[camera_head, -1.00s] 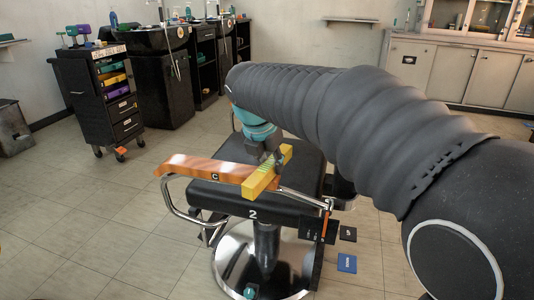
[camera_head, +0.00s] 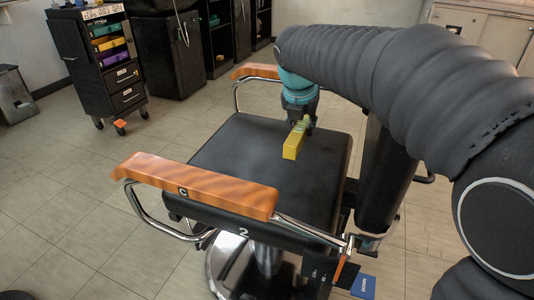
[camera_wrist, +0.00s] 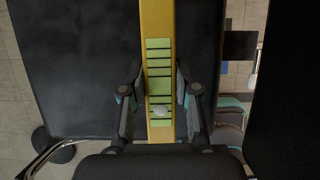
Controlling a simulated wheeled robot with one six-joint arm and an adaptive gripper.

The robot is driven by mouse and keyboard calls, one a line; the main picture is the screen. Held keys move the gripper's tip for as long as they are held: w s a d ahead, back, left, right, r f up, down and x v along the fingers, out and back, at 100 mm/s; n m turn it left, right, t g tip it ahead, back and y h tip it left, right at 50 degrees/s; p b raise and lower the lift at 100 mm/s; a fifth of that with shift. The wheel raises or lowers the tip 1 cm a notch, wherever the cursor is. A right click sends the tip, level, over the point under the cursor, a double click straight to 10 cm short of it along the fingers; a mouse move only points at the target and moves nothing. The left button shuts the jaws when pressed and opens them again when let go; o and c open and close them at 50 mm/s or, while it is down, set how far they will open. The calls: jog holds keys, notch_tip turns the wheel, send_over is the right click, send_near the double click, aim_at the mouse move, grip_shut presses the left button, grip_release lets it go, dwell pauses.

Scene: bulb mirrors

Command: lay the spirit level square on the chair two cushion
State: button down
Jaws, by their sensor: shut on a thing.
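The spirit level (camera_head: 295,140) is a yellow bar held over the black cushion (camera_head: 235,165) of the chair marked 2. My gripper (camera_head: 302,112) is shut on it. In the wrist view the level (camera_wrist: 157,25) runs up the picture between the two fingers (camera_wrist: 160,100), with green marked panels on its face. The cushion (camera_wrist: 75,60) lies beyond it on the left. The level looks close above the cushion, but I cannot tell whether they touch. My arm hides part of the chair's right side.
A wooden armrest marked C (camera_head: 195,185) crosses the front of the seat. Another wooden armrest (camera_head: 256,71) stands at the back. A black trolley (camera_head: 100,65) with coloured drawers is at the back left. A blue card (camera_head: 364,286) lies at the lower right.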

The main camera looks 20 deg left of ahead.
aim_at(307, 118)
jog(key=w, duration=0.3)
jog(key=shift+w+d+f, duration=0.15)
jog(key=shift+w+d, duration=0.2)
jog(key=a+f, duration=0.2)
jog(key=a, duration=0.1)
jog(key=a+f+b, duration=0.1)
jog(key=a+f, duration=0.1)
jog(key=a, duration=0.2)
jog(key=a+f, duration=0.2)
jog(key=a, duration=0.2)
jog(key=shift+f, duration=0.35)
jog(key=shift+f+b, duration=0.8)
jog(key=shift+f, duration=1.2)
jog(key=shift+t, duration=0.3)
jog(key=c, duration=0.8)
grip_release()
jog(key=shift+c, duration=0.2)
jog(key=shift+r, duration=0.1)
jog(key=p+v, duration=0.2)
jog(key=v, duration=1)
